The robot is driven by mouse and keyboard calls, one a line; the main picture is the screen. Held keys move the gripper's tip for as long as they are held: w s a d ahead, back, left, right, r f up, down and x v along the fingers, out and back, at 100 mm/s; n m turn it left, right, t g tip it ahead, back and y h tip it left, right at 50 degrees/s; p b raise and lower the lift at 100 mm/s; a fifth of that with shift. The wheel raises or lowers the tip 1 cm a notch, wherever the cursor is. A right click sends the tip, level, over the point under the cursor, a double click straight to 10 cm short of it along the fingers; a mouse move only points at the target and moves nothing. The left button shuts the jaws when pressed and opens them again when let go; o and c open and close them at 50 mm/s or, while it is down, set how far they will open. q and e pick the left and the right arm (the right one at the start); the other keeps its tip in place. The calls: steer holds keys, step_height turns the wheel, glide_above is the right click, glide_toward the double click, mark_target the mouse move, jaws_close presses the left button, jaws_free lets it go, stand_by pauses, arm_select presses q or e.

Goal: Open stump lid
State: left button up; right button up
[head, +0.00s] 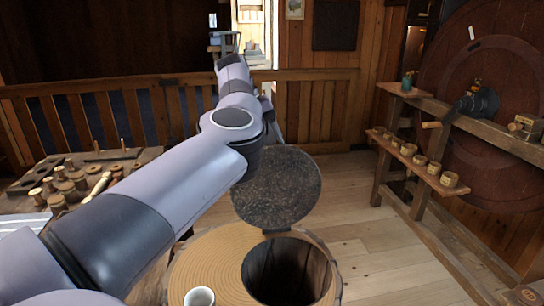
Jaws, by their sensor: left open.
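The stump (210,258) stands at the bottom centre, with a pale ringed top and a dark round hollow (288,272) in it. Its lid (277,188), a dark speckled disc, stands raised at the back edge of the hollow, so the hollow is uncovered. My left arm crosses from the lower left and covers part of the view. My left gripper (273,126) shows only in part behind the forearm, just above the top of the lid; it is open. I cannot tell whether it touches the lid. My right gripper is not in view.
A white cup (199,297) stands on the stump's front left. A table (140,158) with turned wooden pieces is at the left. A wooden bench (455,125) with a shelf of small cups is at the right. A railing (320,105) runs behind. Floor (365,235) is clear right of the stump.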

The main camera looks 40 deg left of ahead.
arm_select(q)
steer(key=shift+v, duration=1.05)
steer(key=shift+r, duration=0.2)
steer(key=p+v, duration=0.1)
steer(key=v, duration=0.7)
steer(key=shift+w+a, duration=0.15)
steer(key=shift+a, duration=0.15)
